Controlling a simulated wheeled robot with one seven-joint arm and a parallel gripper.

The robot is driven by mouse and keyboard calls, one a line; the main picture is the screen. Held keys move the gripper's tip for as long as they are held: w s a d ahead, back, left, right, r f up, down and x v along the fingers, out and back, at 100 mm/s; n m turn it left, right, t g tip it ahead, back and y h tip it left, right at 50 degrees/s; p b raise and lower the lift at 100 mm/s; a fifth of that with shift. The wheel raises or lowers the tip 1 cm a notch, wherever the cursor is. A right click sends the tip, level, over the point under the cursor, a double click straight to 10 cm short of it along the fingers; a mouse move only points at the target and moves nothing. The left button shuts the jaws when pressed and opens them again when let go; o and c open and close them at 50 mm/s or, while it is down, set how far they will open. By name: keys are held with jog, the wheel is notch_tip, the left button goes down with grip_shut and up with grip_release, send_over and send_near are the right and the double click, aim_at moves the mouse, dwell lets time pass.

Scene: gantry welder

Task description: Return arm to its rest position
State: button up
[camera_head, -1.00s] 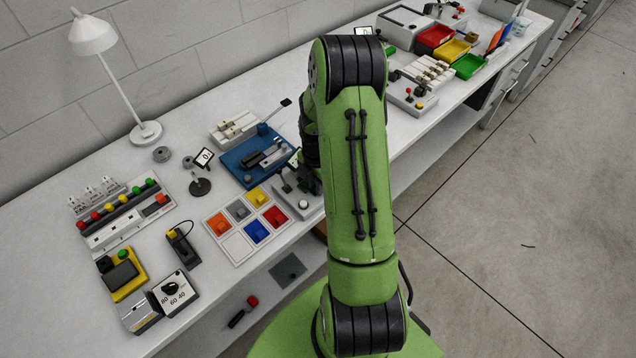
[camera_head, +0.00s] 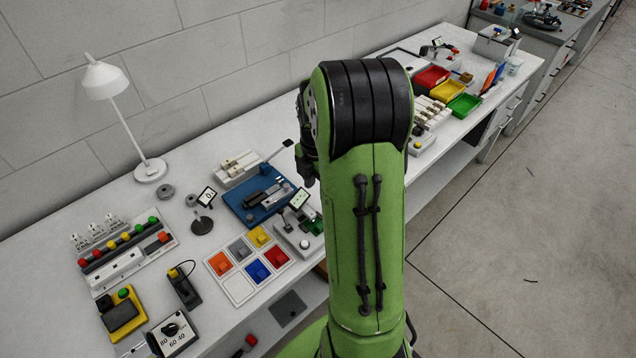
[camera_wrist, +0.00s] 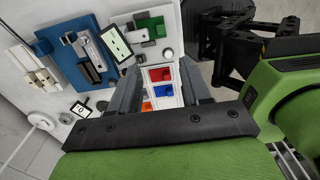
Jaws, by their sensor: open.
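My green arm (camera_head: 365,200) stands upright in front of the bench in the head view, its black-banded joint at the top. My gripper (camera_wrist: 160,72) shows in the wrist view as two dark grey fingers set apart, with nothing between them. It is over the bench, and the colored tray shows through the gap. In the head view the arm hides the gripper; only a dark part of my arm shows left of the upper joint.
The bench (camera_head: 60,215) holds a tray of colored squares (camera_head: 237,288), a blue fixture (camera_head: 245,208), a lamp (camera_head: 105,80) and red, yellow and green bins (camera_head: 447,88). A small display (camera_wrist: 114,43) is near my fingers. Open floor (camera_head: 500,230) lies right.

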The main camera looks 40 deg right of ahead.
dwell(0.4)
jog(key=s+a+r+m+t+h, duration=0.1)
jog(key=s+a+r+m+t, duration=0.3)
jog(key=a+r+m, duration=0.6)
jog(key=s+a+r+m+t+y, duration=0.1)
jog(key=s+a+r+m, duration=0.2)
jog(key=s+a+m, duration=0.5)
jog(key=s+a, duration=0.1)
jog(key=s, duration=0.2)
jog(key=shift+s+a+r+t, duration=0.15)
jog(key=shift+s+r+t, duration=0.15)
jog(key=shift+s, duration=0.05)
jog(key=shift+c, duration=0.2)
